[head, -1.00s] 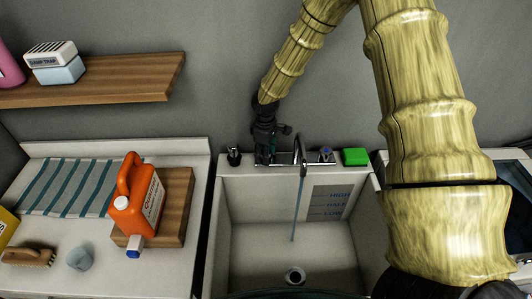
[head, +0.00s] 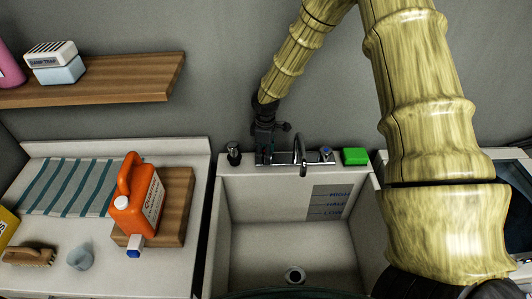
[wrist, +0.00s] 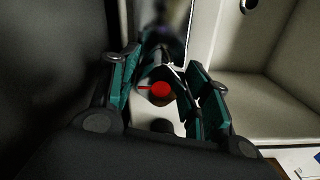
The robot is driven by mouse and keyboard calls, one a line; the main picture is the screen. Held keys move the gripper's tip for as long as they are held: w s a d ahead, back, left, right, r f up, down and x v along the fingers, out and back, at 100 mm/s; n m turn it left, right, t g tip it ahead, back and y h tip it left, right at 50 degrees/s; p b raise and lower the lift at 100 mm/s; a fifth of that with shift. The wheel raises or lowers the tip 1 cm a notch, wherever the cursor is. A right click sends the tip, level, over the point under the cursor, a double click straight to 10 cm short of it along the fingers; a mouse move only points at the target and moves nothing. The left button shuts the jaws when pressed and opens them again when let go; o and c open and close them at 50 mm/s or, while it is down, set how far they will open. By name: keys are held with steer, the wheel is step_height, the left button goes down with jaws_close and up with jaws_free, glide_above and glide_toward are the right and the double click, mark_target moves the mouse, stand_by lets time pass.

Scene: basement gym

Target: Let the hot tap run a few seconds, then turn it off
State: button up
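The hot tap (wrist: 160,92), with a red top, shows between my fingers in the wrist view. My gripper (wrist: 163,88) reaches down around it, with its teal-padded fingers apart and a gap visible beside the tap; contact is hard to judge. In the head view my gripper (head: 265,152) is at the left end of the tap fitting and hides most of the hot tap. The chrome spout (head: 301,155) arches over the white sink (head: 226,235). No water stream shows under it. The blue-marked tap (head: 326,154) is right of the spout.
A dark bottle (head: 234,153) stands left of my gripper and a green sponge (head: 355,156) lies right of the taps on the sink's back ledge. A wooden shelf (head: 140,80) is on the wall.

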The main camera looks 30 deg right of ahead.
steer(key=shift+o, duration=1)
step_height(320, 180, up, 12)
stand_by(0.4)
